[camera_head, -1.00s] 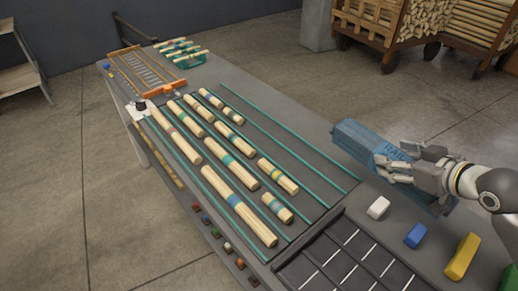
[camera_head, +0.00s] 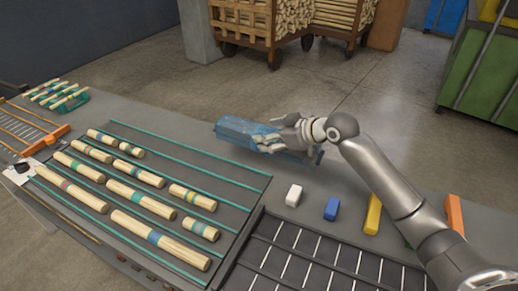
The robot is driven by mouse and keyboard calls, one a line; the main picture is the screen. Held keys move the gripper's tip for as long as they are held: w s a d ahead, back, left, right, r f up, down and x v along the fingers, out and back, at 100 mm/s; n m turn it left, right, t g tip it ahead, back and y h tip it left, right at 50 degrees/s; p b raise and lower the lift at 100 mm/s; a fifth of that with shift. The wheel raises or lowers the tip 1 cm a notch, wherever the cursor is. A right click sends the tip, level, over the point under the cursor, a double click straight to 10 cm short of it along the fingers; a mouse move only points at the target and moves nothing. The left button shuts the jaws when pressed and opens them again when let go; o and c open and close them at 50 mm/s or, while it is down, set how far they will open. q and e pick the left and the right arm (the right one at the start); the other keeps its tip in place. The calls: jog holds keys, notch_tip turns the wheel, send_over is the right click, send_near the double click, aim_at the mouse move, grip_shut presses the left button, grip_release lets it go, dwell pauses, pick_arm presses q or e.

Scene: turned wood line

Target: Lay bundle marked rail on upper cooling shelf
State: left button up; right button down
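The blue wrapped bundle (camera_head: 236,131) lies lengthwise at the far edge of the worktable, in the middle of the head view. Its RAIL lettering shows in the earlier frame; now the hand largely covers it. My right gripper (camera_head: 280,137) comes in from the right, with its fingers closed over the bundle's middle and right part. I cannot tell clearly how far the bundle is above the table. I cannot make out the upper cooling shelf in this view. My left gripper is not in view.
Wooden turned pieces with coloured bands lie on the rack (camera_head: 240,192) at left. Wood carts (camera_head: 240,22) and a green bin (camera_head: 485,80) stand beyond open floor.

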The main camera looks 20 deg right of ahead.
jog(key=w+f, duration=0.1)
jog(key=w+a+f, duration=0.1)
jog(key=f, duration=0.1)
jog(key=w+f, duration=0.1)
jog(key=shift+a+f, duration=0.3)
jog(key=shift+a, duration=0.1)
notch_tip(320, 180, down, 3)
jog(key=shift+w+a+f+p, duration=0.1)
jog(key=shift+f+p, duration=0.1)
jog(key=shift+p, duration=0.25)
jog(key=shift+c, duration=1.9)
grip_release()
jog(key=shift+f, duration=0.1)
